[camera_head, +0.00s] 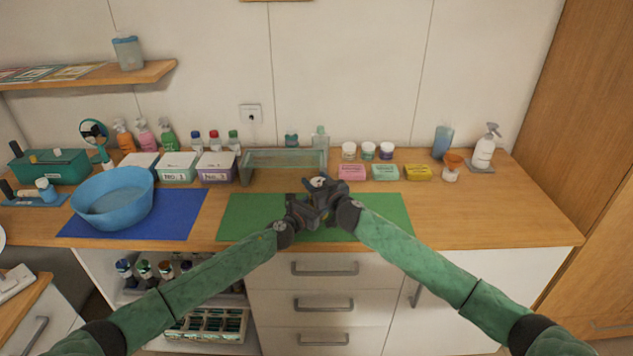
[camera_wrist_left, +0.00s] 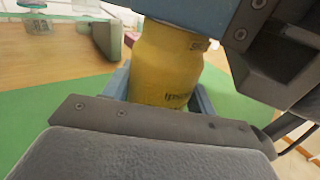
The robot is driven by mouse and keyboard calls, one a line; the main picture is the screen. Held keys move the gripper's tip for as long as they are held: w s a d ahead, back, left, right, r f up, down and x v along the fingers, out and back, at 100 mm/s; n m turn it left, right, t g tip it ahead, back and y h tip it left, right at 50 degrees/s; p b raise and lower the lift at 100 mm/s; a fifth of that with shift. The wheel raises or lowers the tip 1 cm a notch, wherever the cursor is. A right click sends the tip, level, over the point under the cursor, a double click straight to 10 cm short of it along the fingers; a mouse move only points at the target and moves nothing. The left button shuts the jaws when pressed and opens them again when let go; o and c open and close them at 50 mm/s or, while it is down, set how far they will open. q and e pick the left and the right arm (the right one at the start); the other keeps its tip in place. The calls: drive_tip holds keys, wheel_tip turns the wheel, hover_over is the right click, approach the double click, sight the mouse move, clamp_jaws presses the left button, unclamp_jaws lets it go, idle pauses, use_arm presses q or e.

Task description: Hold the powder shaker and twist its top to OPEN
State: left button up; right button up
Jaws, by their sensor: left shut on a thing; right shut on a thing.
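The powder shaker (camera_wrist_left: 165,68) shows in the left wrist view as an upright yellow container with dark, partly hidden lettering. My left gripper (camera_head: 301,209) is shut on its body, with a finger on either side. My right gripper (camera_head: 325,192) is shut at the shaker's upper end, and its blue-grey parts (camera_wrist_left: 205,18) cover the top in the left wrist view. In the head view both grippers meet above the green mat and hide most of the shaker. The open/close position of the top cannot be told.
The green mat (camera_head: 380,222) lies under my grippers. A glass tray (camera_head: 285,160) and small coloured boxes (camera_head: 385,172) stand just behind. A blue basin (camera_head: 112,197) sits on a blue mat at left. The right end of the counter (camera_head: 500,215) is clear.

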drive_tip(key=shift+y, duration=0.3)
drive_tip(key=n+g+y, duration=0.4)
drive_tip(key=g+y, duration=0.1)
drive_tip(key=shift+s+a+r+n, duration=0.1)
drive_tip(key=shift+a+n, duration=0.1)
drive_tip(key=shift+n, duration=0.2)
drive_tip(key=n+g+y, duration=0.1)
drive_tip(key=n+g, duration=0.1)
drive_tip(key=n+g+y, duration=0.1)
drive_tip(key=g, duration=0.2)
drive_tip(key=shift+s+a+n+y, duration=0.1)
drive_tip(key=shift+s+n+y, duration=0.1)
drive_tip(key=shift+n+y, duration=0.15)
drive_tip(key=n+g, duration=0.1)
drive_tip(key=g, duration=0.1)
drive_tip(key=n+g, duration=0.3)
drive_tip(key=g, duration=0.2)
drive_tip(key=shift+s+n+y, duration=0.25)
drive_tip(key=shift+y, duration=0.1)
drive_tip(key=shift+s+n+g+h, duration=0.15)
drive_tip(key=shift+n+g+h, duration=0.2)
drive_tip(key=shift+n+g, duration=0.8)
drive_tip(key=shift+s+n+g+h, duration=0.1)
drive_tip(key=shift+n+g+h, duration=0.4)
drive_tip(key=shift+g, duration=1.15)
drive_tip(key=shift+n, duration=0.25)
drive_tip(key=o, duration=1)
drive_tip(key=shift+s, duration=0.1)
